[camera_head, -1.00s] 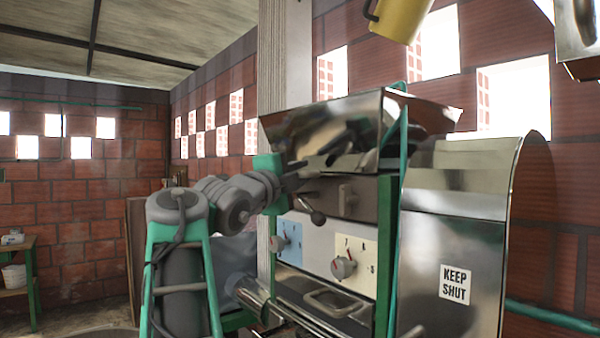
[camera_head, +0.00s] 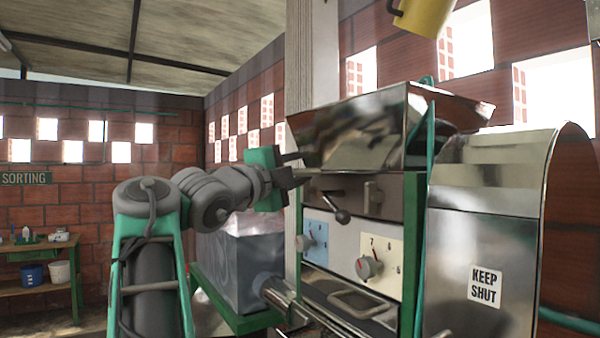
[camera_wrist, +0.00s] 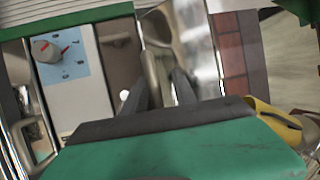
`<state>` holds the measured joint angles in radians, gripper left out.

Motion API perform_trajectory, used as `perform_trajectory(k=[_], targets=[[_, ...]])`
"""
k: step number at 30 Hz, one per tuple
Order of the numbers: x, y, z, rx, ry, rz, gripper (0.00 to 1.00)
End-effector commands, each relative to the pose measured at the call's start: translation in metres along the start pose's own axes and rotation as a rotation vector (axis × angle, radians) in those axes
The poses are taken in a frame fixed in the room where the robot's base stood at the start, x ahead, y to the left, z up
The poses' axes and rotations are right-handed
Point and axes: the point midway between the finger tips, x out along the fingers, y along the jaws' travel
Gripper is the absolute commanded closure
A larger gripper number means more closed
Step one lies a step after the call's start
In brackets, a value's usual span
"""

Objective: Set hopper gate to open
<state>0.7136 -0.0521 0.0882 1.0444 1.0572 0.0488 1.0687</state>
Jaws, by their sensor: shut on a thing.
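The steel hopper (camera_head: 350,130) sits on top of the machine. My gripper (camera_head: 299,168) is at the hopper's lower left side, its fingers pointing toward the machine. In the wrist view my gripper's dark fingers (camera_wrist: 162,92) stand either side of a pale upright piece (camera_wrist: 154,68), which looks like the hopper gate's handle. My gripper is shut on it. The gate's plate is not clearly visible, so I cannot tell its position. A lever with a dark ball knob (camera_head: 342,215) hangs below the hopper, apart from my fingers.
A red-pointer dial (camera_head: 368,267) and a blue-plated dial (camera_head: 304,242) are on the machine's front; the blue one also shows in the wrist view (camera_wrist: 44,50). A steel cover marked KEEP SHUT (camera_head: 484,270) stands at right. A yellow container (camera_head: 424,15) hangs above.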

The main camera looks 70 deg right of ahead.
Motion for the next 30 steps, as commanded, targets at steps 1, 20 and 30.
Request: perform_trajectory(k=[1, 20, 30], targets=[[-0.001, -0.003, -0.001, 0.003, 0.0, -0.004, 0.71], [-0.045, 0.005, 0.003, 0.002, -0.007, 0.003, 0.65], [-0.079, 0.001, -0.001, 0.0, 0.0, 0.003, 0.65]])
